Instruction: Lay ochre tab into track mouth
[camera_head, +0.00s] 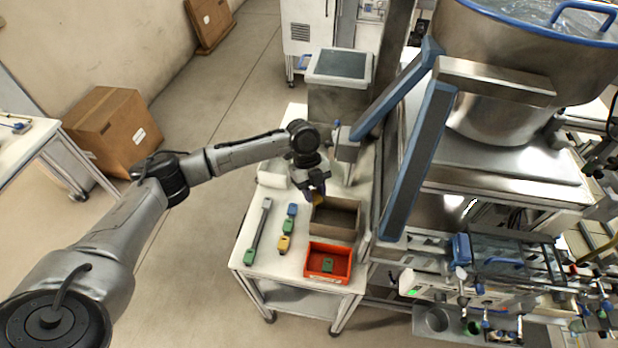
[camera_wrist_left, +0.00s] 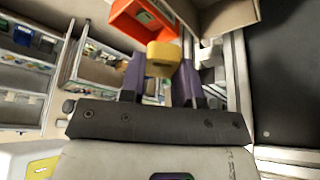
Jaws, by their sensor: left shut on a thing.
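My left gripper (camera_head: 317,188) is above the back of the white table, beside the open grey-brown bin (camera_head: 345,230). In the left wrist view its purple fingers (camera_wrist_left: 160,78) are shut on an ochre tab (camera_wrist_left: 163,57), held clear in the air. Only a small yellow bit of this tab (camera_head: 318,198) shows in the head view. A long grey strip (camera_head: 259,228), possibly the track, lies on the table's left side with a green piece (camera_head: 249,257) at its near end. Its mouth cannot be made out. My right gripper is out of view.
A blue tab (camera_head: 292,210), a green tab (camera_head: 288,227) and another ochre tab (camera_head: 284,243) lie in a row right of the strip. A red bin (camera_head: 313,276) with a green tab (camera_head: 328,265) inside stands at the front right. Machinery borders the table's right side.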

